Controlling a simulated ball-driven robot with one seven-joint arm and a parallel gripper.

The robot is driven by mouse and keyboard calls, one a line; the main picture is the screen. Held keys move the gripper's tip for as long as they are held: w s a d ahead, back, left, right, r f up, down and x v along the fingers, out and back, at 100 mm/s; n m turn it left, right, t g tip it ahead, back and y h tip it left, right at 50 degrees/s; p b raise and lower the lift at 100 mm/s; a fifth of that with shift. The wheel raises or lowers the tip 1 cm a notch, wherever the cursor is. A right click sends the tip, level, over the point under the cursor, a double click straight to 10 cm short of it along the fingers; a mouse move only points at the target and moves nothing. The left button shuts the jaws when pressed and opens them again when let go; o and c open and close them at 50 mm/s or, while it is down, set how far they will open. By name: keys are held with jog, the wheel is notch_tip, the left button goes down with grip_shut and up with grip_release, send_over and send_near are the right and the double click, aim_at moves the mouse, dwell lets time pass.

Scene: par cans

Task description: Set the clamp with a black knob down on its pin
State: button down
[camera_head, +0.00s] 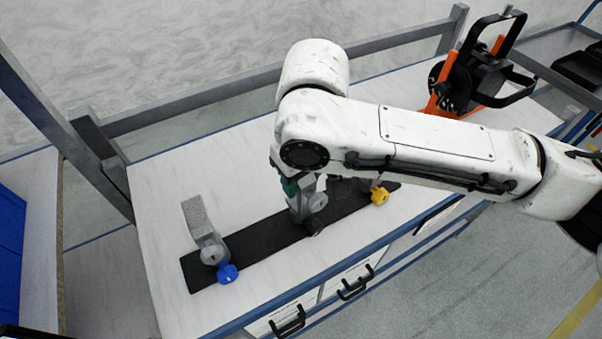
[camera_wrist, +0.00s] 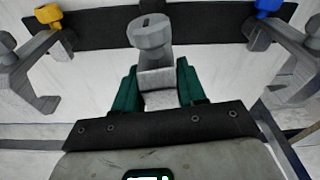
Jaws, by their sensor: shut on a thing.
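The clamp with a black knob (camera_head: 315,202) is grey and is over the middle of the black strip (camera_head: 255,238), between two other clamps. Its dark knob faces the strip's front edge. In the wrist view the clamp (camera_wrist: 152,35) reaches from between my fingers towards the strip (camera_wrist: 205,28). My gripper (camera_wrist: 157,88) has green fingers, one on each side of the clamp's grey body, and is shut on it. In the head view my gripper (camera_head: 291,187) is mostly hidden under my arm. I cannot see the pin, or tell whether the clamp touches the strip.
A clamp with a blue knob (camera_head: 227,273) is at the strip's left end. A clamp with a yellow knob (camera_head: 379,196) is at its right, partly behind my arm. A black lamp on an orange stand (camera_head: 440,88) is at the table's far right. The white tabletop (camera_head: 185,165) is clear at left.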

jog(key=shift+f, duration=0.7)
jog(key=shift+c, duration=0.4)
grip_release()
jog(key=shift+r, duration=0.1)
dwell(0.6)
jog(key=shift+s+d+r+p, duration=0.15)
jog(key=shift+r+p, duration=1.55)
jog(key=shift+r, duration=0.1)
jog(key=shift+s+d+r+p, duration=0.15)
jog(key=shift+s+r+p, duration=0.05)
jog(key=shift+r+p, duration=1.55)
jog(key=shift+s+d+r+p, duration=0.15)
jog(key=shift+r+p, duration=1.45)
jog(key=shift+r, duration=0.25)
